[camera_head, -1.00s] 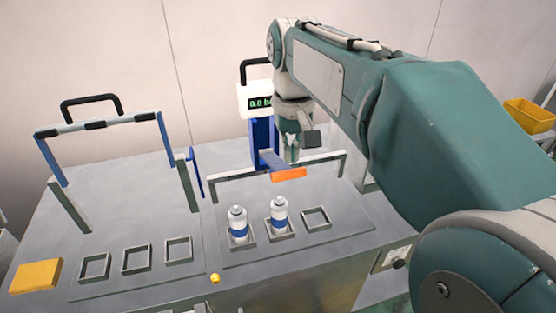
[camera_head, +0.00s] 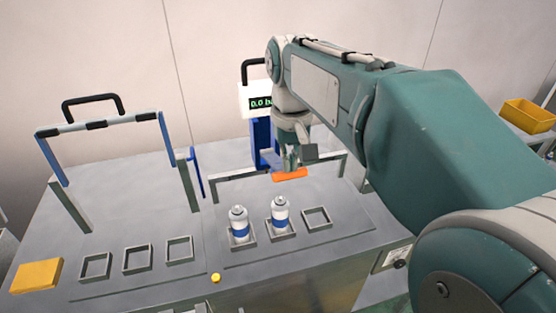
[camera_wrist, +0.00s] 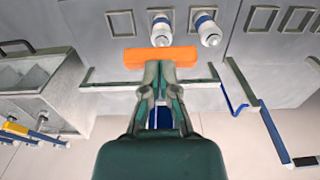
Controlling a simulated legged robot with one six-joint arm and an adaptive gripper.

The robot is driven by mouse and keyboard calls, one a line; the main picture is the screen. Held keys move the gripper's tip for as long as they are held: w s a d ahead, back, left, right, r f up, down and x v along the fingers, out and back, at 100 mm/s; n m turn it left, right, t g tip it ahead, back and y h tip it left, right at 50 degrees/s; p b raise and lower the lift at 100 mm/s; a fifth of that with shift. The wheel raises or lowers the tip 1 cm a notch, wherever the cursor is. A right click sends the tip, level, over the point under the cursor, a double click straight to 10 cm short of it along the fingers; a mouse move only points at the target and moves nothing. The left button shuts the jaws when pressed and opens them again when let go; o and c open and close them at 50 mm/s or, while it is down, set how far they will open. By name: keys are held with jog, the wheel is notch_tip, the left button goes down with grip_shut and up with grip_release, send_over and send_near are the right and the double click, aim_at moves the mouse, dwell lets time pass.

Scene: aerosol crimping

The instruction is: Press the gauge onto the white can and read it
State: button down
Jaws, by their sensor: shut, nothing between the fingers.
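Two white cans with blue bands stand upright in square holders: the left can (camera_head: 239,224) and the right can (camera_head: 280,215). Both also show in the wrist view, one at the top middle (camera_wrist: 161,31) and one to its right (camera_wrist: 207,31). The gauge (camera_head: 258,101) is a white box with a black handle and a partly hidden display reading "0.0". It stands on a blue column behind the cans. An orange bar (camera_head: 290,175) sits in front of the column. My gripper (camera_head: 291,168) is shut and empty, its tips by the orange bar (camera_wrist: 160,58) in the wrist view.
An empty holder (camera_head: 317,218) is right of the cans, and several empty holders (camera_head: 137,259) are at left. A yellow block (camera_head: 36,276) lies at the left edge. A handled frame (camera_head: 97,124) rises behind the left holders. A yellow bin (camera_head: 527,116) is far right.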

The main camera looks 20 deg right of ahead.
notch_tip(320, 180, down, 9)
jog(key=s, duration=0.2)
jog(key=shift+f, duration=0.2)
dwell(1.7)
dwell(0.5)
jog(key=r, duration=0.4)
jog(key=w+r, duration=0.1)
jog(key=r, duration=0.4)
jog(key=w+r, duration=0.1)
jog(key=r, duration=0.4)
jog(key=shift+r, duration=0.2)
jog(key=s+f+t, duration=0.5)
jog(key=s+f, duration=0.6)
jog(key=s, duration=0.3)
jog(key=shift+t, duration=0.3)
